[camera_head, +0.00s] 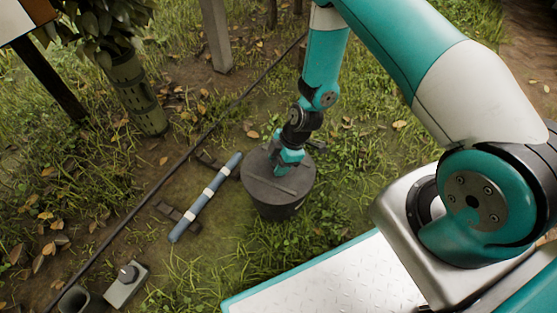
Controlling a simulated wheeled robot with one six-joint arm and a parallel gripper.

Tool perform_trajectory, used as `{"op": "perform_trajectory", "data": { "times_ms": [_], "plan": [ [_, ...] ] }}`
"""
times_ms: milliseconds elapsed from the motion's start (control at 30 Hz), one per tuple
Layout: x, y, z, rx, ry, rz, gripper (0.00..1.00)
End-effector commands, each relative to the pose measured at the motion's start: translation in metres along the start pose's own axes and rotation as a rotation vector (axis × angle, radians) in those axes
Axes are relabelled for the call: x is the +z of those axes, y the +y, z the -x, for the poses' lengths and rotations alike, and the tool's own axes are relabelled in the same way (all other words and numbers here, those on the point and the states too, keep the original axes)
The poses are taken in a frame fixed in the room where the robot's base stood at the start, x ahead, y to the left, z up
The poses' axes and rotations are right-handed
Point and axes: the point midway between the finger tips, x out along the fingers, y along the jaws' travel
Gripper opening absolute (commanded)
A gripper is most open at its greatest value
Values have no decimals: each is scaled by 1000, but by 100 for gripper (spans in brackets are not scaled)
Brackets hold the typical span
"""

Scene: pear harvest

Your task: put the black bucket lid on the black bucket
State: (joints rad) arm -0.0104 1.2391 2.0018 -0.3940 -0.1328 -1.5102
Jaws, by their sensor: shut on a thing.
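The black bucket (283,211) stands upright on the grass and dirt in the middle of the picture. The round dark lid (268,194) is over the bucket's top and covers its opening. From this view I cannot tell whether the lid is seated on the rim or just above it. My gripper (289,172) points down at the lid's far side and is shut on the lid, probably by its raised middle bar. The fingertips are small and partly hidden by the gripper body.
A blue-and-white striped bar (205,198) lies left of the bucket. A dark hose (160,190) crosses the ground diagonally. A grey box with a knob (126,285) is at lower left. A post (216,35) and a tree with a green trunk guard (137,92) stand behind.

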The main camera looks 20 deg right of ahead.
Motion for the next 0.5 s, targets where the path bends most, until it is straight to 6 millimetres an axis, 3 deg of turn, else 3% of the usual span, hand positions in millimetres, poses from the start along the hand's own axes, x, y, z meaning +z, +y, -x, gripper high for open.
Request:
{"op": "perform_trajectory", "data": {
  "times_ms": [300,333,433,500],
  "plan": [
    [1,0,-2,0,0,0,17],
    [1,0,-2,0,0,0,45],
    [1,0,-2,0,0,0,68],
    [1,0,-2,0,0,0,73]
  ]
}}
